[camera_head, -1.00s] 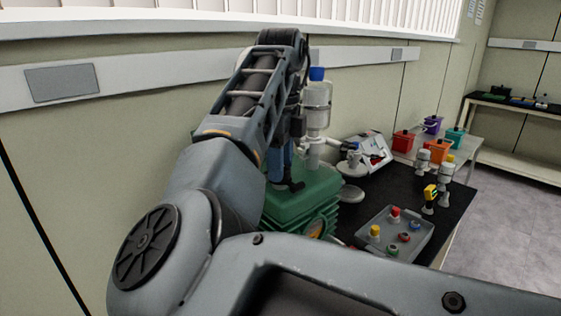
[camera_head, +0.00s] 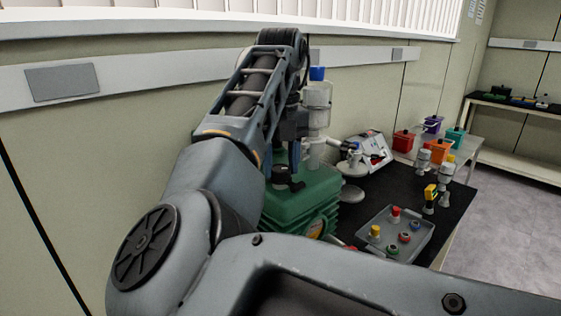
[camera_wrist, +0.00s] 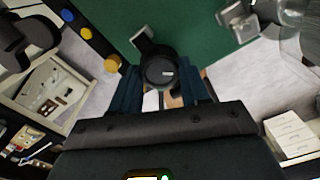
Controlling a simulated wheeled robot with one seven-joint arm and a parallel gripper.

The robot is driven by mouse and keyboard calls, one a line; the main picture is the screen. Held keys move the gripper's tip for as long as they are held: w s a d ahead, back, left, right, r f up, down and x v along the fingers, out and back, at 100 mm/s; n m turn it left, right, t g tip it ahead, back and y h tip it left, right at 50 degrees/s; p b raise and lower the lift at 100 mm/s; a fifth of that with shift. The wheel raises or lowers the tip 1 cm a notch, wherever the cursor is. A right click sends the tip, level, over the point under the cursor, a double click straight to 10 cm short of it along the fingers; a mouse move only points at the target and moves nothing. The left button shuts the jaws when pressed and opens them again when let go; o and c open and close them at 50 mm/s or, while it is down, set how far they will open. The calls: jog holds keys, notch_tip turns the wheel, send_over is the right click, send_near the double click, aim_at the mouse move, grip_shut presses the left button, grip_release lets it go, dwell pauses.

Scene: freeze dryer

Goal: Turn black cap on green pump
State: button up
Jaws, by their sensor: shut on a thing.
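The green pump (camera_head: 310,190) stands on the black bench, with a ribbed lower body. Its black cap (camera_head: 290,180) sits on the top near the left side and has a small arm sticking out. My gripper (camera_head: 284,163) is over the cap from above, partly hidden by my arm. In the wrist view the round black cap (camera_wrist: 159,71) lies between the two dark blue fingers, which are shut on it. The cap's arm points up and left there, over the green top.
A pale column with a blue top (camera_head: 317,95) rises close to the right of my gripper. A grey tray (camera_head: 420,243) with coloured caps, a white instrument (camera_head: 368,152) and coloured boxes lie further right. The wall is close behind.

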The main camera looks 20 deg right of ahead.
aim_at(280, 168)
jog(key=shift+m, duration=1.2)
jog(key=o, duration=0.8)
jog(key=shift+r+b, duration=0.35)
jog(key=shift+r, duration=3.55)
